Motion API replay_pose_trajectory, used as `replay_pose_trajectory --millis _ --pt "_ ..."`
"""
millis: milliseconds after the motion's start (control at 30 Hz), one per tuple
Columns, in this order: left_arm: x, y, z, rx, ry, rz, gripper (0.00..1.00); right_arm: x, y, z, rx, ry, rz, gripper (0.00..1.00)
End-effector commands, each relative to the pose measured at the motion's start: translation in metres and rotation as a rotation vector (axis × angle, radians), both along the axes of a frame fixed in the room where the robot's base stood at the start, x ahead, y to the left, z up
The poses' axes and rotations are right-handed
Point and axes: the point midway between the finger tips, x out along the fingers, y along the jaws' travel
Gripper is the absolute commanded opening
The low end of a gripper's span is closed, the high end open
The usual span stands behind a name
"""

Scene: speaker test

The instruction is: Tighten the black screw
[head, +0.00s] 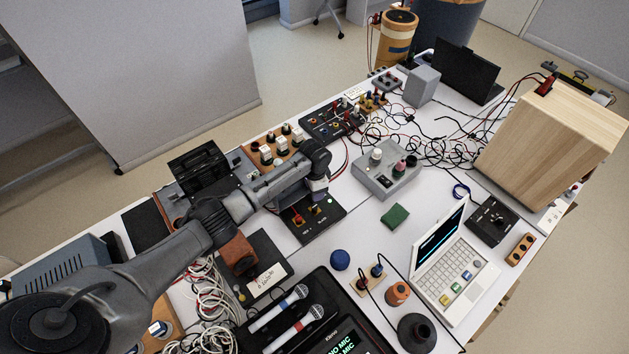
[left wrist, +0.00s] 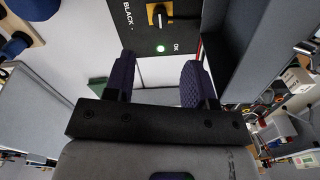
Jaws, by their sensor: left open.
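My right gripper is not in view.
A grey box with knobs (head: 387,181), a green block (head: 395,216) and a white laptop (head: 452,270) stand to the right. Cables (head: 450,130) tangle at the back. A wooden speaker (head: 550,135) stands far right.

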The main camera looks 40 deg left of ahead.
Motion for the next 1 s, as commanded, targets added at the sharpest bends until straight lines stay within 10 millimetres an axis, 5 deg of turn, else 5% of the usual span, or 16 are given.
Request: replay_pose_trajectory --millis 300,1000 --pt "0.000 0.001 0.028 0.001 0.000 0.001 0.50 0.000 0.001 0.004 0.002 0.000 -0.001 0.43" --pt "0.000 0.000 0.029 0.000 0.000 0.013 0.50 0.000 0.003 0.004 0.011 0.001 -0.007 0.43"
